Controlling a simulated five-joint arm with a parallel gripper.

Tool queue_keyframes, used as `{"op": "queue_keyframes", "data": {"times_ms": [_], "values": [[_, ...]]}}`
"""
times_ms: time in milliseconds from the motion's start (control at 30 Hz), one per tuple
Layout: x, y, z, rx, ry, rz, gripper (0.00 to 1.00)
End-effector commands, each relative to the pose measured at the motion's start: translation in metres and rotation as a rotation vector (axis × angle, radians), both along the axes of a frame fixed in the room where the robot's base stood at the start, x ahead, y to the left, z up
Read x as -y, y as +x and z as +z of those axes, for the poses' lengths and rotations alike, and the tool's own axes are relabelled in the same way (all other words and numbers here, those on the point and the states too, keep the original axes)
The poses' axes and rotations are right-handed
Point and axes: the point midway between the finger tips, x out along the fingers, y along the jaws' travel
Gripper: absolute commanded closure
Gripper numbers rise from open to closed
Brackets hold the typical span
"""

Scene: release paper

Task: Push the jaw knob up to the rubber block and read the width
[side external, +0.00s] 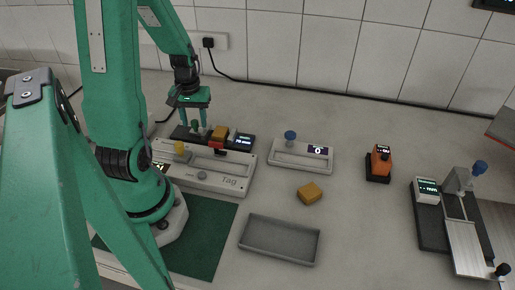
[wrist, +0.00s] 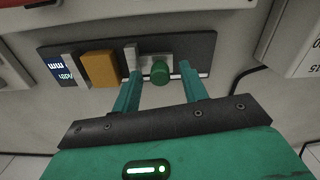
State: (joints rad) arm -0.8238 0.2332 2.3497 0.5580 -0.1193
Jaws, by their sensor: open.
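The black width gauge (side external: 184,133) lies at the back left; it spans the upper wrist view (wrist: 205,45). Its display (wrist: 58,71) is lit, with a reading too small to be sure of. The amber rubber block (wrist: 98,69) sits on the gauge beside a grey fixed jaw (wrist: 69,70); it also shows in the side view (side external: 220,132). A grey sliding jaw (wrist: 130,56) carries the green knob (wrist: 160,72), with a narrow gap between jaw and block. My gripper (wrist: 160,70) is open, its fingers either side of the knob; contact cannot be told.
A pale "Tag" device (side external: 226,183) stands just in front of the gauge. A loose amber block (side external: 310,193), a grey tray (side external: 258,257), an orange device (side external: 380,163) and a metal slide device (side external: 462,240) lie farther out.

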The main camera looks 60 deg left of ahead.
Motion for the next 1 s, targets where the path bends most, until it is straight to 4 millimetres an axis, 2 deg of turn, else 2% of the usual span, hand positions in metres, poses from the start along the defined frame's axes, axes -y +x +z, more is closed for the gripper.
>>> {"op": "queue_keyframes", "data": {"times_ms": [100,300,333,633,1000], "values": [[0.0,0.0,0.0,0.0,0.0,0.0,0.57],[0.0,0.0,0.0,-0.001,-0.001,0.0,0.96],[0.0,0.0,0.0,-0.001,-0.001,0.0,1.0],[0.004,0.004,0.0,-0.001,-0.001,-0.002,1.0],[0.028,0.028,0.0,0.0,0.0,-0.005,1.0]]}}
